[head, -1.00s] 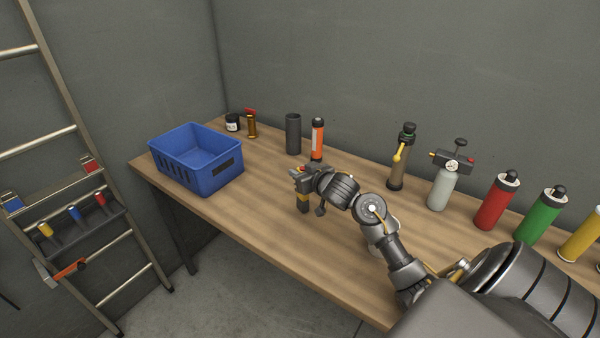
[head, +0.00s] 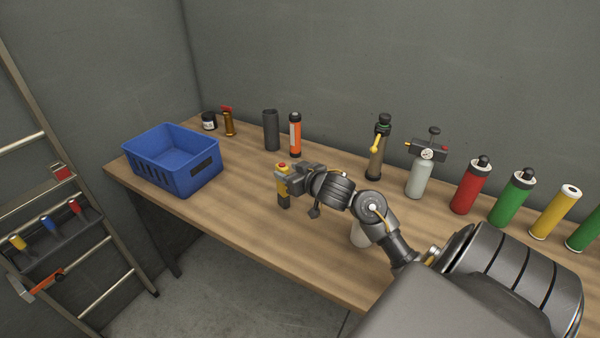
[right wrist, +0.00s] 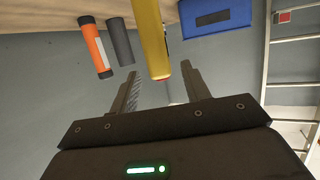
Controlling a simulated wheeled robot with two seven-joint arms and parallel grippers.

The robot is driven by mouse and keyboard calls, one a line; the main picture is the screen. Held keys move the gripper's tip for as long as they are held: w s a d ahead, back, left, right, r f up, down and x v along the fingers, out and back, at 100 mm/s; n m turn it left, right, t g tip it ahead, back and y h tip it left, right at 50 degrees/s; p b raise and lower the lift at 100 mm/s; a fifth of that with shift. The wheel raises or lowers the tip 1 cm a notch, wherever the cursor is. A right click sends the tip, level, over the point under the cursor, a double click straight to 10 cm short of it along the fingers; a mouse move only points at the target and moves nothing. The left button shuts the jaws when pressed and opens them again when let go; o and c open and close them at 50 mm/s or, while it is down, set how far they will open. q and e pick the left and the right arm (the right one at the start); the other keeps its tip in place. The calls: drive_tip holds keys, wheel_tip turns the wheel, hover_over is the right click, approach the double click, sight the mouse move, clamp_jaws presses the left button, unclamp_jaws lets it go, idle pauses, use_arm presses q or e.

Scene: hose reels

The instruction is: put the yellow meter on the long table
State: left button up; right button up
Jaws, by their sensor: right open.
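The yellow meter (head: 283,184) has a red top and a dark lower end. It stands upright on the long table (head: 235,220), right of the blue crate. My right gripper (head: 297,178) is open, just right of the meter and close against it in the head view. In the right wrist view a yellow body (right wrist: 152,38) shows between and beyond the two open fingers. Whether a finger touches it I cannot tell. My left gripper is not in view.
A blue crate (head: 174,160) stands at the table's left end. A dark cylinder (head: 271,130) and an orange tube (head: 295,135) stand behind the meter. Several bottles line the back right. The front strip between crate and meter is clear.

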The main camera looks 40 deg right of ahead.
drive_tip(key=v, duration=0.6)
drive_tip(key=shift+s+p, duration=0.2)
drive_tip(key=shift+p, duration=0.15)
drive_tip(key=shift+r, duration=0.1)
